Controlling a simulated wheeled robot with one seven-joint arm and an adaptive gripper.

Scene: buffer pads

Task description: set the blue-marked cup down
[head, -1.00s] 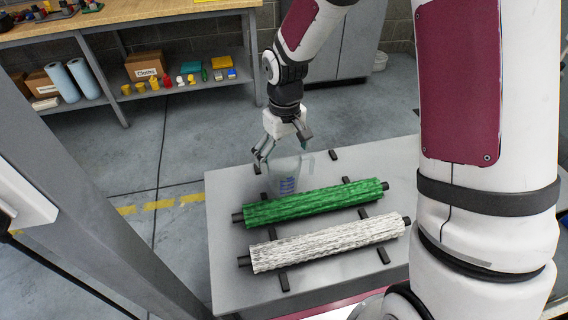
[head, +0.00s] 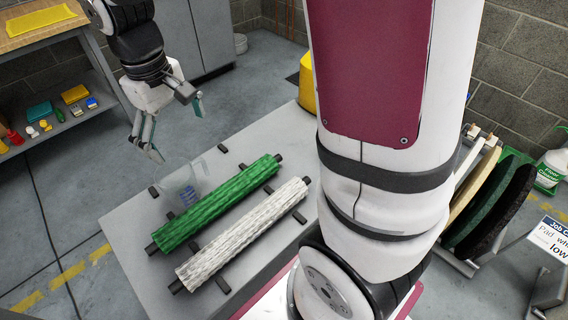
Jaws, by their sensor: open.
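The clear cup with blue marks (head: 188,186) stands on the grey table (head: 137,237), just behind the left part of the green roller (head: 217,205). The roller hides a little of its lower side. My gripper (head: 174,130) is open and empty, above and behind the cup, with a gap between its fingers and the cup. One finger hangs down at the left and the other is at the right.
A white roller (head: 243,235) lies in front of the green one on dark bars. My arm blocks the view of the table's right part. Pads stand on a rack (head: 484,202) at the right, near a floor cleaner bottle (head: 551,171).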

